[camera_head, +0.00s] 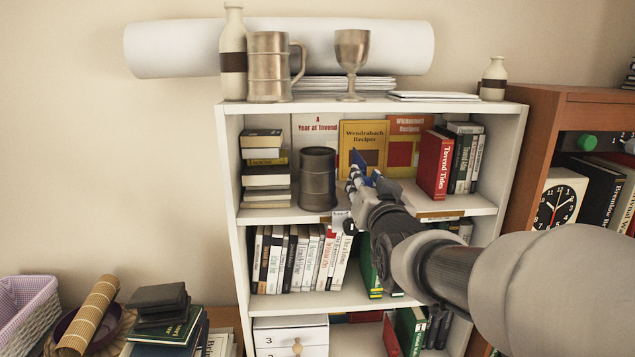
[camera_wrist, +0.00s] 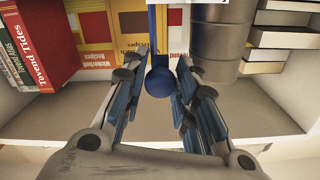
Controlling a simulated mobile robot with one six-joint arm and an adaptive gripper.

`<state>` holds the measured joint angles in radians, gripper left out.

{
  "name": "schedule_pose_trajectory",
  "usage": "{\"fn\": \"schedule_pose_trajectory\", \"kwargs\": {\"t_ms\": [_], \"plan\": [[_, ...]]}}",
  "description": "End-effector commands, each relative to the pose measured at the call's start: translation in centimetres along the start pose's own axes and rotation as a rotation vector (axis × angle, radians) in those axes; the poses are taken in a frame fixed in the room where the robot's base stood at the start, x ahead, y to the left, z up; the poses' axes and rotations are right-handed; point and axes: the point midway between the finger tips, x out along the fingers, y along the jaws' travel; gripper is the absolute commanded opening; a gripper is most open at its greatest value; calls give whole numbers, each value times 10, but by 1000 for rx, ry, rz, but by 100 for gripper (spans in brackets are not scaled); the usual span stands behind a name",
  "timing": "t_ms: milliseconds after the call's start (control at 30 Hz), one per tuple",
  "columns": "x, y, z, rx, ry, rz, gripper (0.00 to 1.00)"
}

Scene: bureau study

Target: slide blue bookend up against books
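The blue bookend (camera_head: 358,160) stands on the top shelf of the white bookcase, mostly hidden behind my gripper in the head view. In the wrist view its round blue knob (camera_wrist: 160,82) and narrow upright edge face me. The row of books, with a red book (camera_head: 435,165) at its near end, stands to the right with bare shelf between. That red book is at the left in the wrist view (camera_wrist: 38,45). My gripper (camera_wrist: 160,75) is open, one finger on each side of the knob, with visible gaps; it also shows in the head view (camera_head: 360,180).
A dark metal canister (camera_head: 317,180) stands left of the bookend, close to one finger in the wrist view (camera_wrist: 222,40). A yellow recipe book (camera_head: 362,137) and other thin books lean at the back. A book stack (camera_head: 265,170) fills the left end.

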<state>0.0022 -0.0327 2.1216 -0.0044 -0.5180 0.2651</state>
Motion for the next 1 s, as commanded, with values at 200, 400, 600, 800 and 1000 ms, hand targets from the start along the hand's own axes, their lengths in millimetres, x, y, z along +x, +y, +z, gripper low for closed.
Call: {"fn": "schedule_pose_trajectory", "kwargs": {"t_ms": [200,400,600,800,1000], "plan": [[0,0,0,0,0,0,10],[0,0,0,0,0,0,0],[0,0,0,0,0,0,0],[0,4,-1,0,2,1,0],[0,28,-5,-3,4,5,0]]}}
